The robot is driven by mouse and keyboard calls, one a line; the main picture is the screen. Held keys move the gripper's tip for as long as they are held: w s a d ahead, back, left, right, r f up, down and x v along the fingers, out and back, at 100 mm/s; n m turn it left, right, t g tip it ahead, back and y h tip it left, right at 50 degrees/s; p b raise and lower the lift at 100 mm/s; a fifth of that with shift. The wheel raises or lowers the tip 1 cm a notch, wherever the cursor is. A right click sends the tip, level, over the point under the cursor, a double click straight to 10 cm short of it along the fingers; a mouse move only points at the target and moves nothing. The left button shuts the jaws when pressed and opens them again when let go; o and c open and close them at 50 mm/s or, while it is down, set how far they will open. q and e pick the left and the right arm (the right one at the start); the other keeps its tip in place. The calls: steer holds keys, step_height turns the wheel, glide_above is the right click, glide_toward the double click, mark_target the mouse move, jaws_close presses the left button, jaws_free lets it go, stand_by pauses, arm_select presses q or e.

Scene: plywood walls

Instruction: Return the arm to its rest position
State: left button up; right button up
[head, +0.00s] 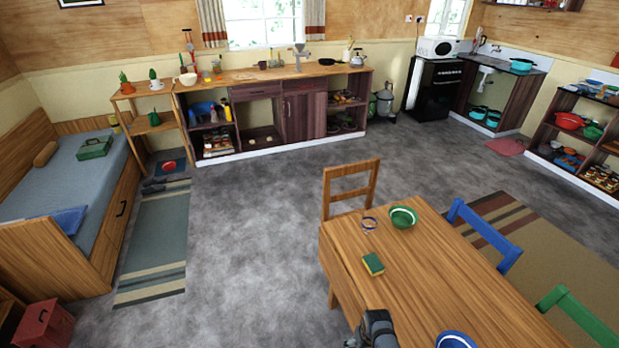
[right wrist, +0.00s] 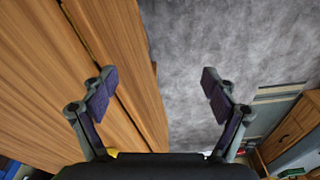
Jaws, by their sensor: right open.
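My right gripper (right wrist: 158,92) is open in the right wrist view, its two fingers wide apart with nothing between them. It is above the edge of the wooden table (right wrist: 80,70), with grey floor under its other finger. In the head view, a dark grey part of my arm shows at the bottom edge, over the near left side of the table (head: 450,275). My left gripper is in neither view.
Floor left of the table is clear.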

arm_select(q)
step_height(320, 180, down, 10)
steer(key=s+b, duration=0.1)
steer(key=b, duration=0.8)
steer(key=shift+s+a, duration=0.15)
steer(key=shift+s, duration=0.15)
arm_select(e)
steer(key=s+d+f, duration=0.3)
steer(key=s+f, duration=0.6)
steer(key=s, duration=0.2)
steer(key=s+d+f, duration=0.4)
steer(key=s+f, duration=0.4)
steer(key=s, duration=0.3)
steer(key=s+d+f+m, duration=0.1)
steer(key=s+d+f, duration=0.2)
steer(key=s+f, duration=0.6)
steer(key=s, duration=0.2)
steer(key=shift+s+d+f+h, duration=0.35)
steer(key=shift+s+d+h, duration=0.05)
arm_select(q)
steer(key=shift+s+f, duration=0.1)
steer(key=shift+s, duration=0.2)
